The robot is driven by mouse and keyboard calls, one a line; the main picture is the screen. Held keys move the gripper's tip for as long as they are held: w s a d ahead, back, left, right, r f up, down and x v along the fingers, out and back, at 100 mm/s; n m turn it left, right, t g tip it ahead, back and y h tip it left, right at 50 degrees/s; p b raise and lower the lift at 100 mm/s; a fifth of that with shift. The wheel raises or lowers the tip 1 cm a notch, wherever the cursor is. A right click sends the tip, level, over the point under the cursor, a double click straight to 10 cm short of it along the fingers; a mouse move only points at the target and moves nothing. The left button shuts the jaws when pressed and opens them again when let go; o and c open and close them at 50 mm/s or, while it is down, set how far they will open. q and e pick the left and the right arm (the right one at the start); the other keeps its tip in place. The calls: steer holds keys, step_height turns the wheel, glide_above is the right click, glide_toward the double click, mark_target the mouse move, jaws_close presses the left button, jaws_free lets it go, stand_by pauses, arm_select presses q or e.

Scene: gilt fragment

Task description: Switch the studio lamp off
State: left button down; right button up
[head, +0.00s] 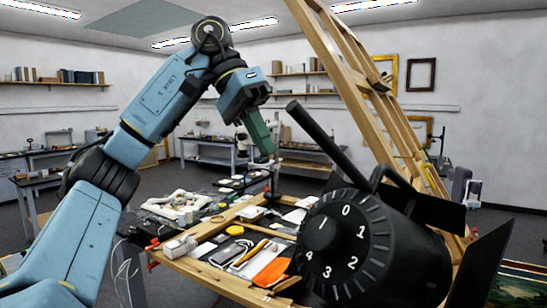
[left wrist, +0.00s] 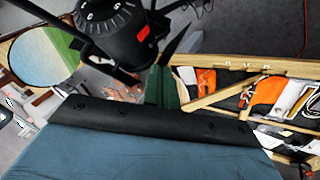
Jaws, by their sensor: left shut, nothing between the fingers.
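The studio lamp (head: 395,240) is a large black housing at the right front of the head view. A round dial (head: 340,245) numbered 0 to 4 faces me; I cannot tell its setting for sure. A black bar rises from the lamp towards the upper left. The fingers also show in the left wrist view (left wrist: 162,88). My right gripper is out of view.
A wooden easel (head: 375,100) leans behind the lamp. A worktable with a wooden-edged tray (head: 205,275) holds tools, papers and an orange cloth (head: 270,272) below my left gripper. Black flaps stick out from the lamp's right side. Benches and shelves line the far walls.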

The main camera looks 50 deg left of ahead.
arm_select(q)
steer(key=shift+w+a+f+m+y, duration=0.1)
steer(key=shift+f+m+y, duration=0.2)
steer(key=shift+f, duration=0.25)
steer(key=shift+f, duration=0.1)
steer(key=d+f+b, duration=0.1)
steer(key=d+f, duration=0.7)
steer(key=f, duration=0.1)
steer(key=shift+w, duration=0.35)
steer(key=shift+f, duration=0.1)
